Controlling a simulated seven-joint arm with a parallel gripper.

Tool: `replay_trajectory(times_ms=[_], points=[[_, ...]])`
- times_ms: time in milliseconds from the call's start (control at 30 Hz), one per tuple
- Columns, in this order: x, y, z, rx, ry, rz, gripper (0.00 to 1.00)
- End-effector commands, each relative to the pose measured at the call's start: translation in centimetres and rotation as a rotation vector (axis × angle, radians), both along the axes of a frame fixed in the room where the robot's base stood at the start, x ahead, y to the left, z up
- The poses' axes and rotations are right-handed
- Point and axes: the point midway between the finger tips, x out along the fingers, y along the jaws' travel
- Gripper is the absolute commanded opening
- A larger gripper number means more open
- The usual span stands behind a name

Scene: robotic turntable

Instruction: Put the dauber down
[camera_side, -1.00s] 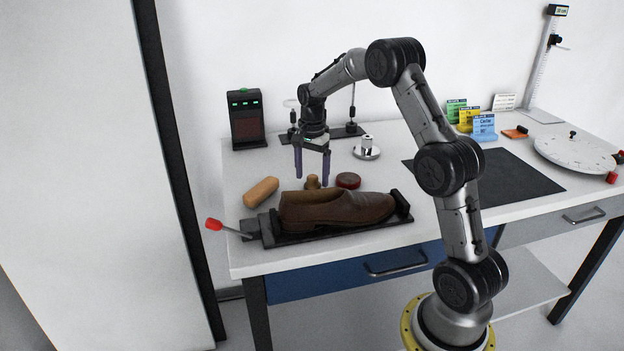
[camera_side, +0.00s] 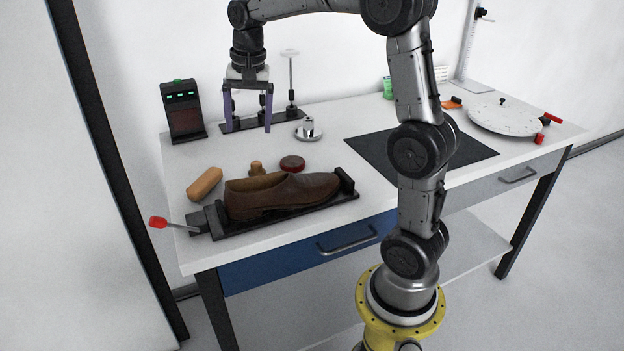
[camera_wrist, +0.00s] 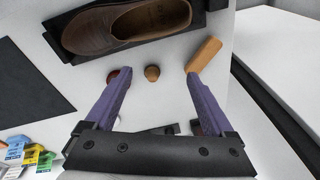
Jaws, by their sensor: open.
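The dauber (camera_side: 257,168), a small wooden knob-like piece, stands on the white table behind the brown shoe (camera_side: 285,193). In the wrist view the dauber (camera_wrist: 152,73) shows between the two finger ends and apart from both. My gripper (camera_side: 248,129) is open and empty, with its purple fingers spread. It is raised above and behind the dauber in the side view. The wrist view shows the open gripper (camera_wrist: 158,74) too. The shoe rests in a black clamp holder (camera_side: 290,208) at the table's front.
A round red tin (camera_side: 292,163) sits right of the dauber, a tan block (camera_side: 204,184) to its left. A metal piece (camera_side: 308,130), a black device (camera_side: 184,110) and a black stand (camera_side: 291,112) are behind. A dark mat (camera_side: 465,150) lies to the right.

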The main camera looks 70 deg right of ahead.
Motion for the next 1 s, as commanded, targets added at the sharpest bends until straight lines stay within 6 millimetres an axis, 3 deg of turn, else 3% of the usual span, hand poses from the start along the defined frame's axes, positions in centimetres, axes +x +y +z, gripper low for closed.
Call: replay_trajectory(times_ms=[100, 267, 400, 533, 700, 1000], points=[[-4.0, 4.4, 1.7, -0.047, -0.061, 0.218, 0.88], [-9.8, 8.9, 2.2, -0.119, -0.138, 0.504, 0.88], [-14.8, 11.8, 1.0, -0.187, -0.203, 0.746, 0.88], [-18.5, 13.4, -0.7, -0.246, -0.252, 0.927, 0.88], [-21.1, 14.3, -2.4, -0.295, -0.289, 1.064, 0.88], [-21.6, 14.4, -2.9, -0.307, -0.295, 1.096, 0.88]])
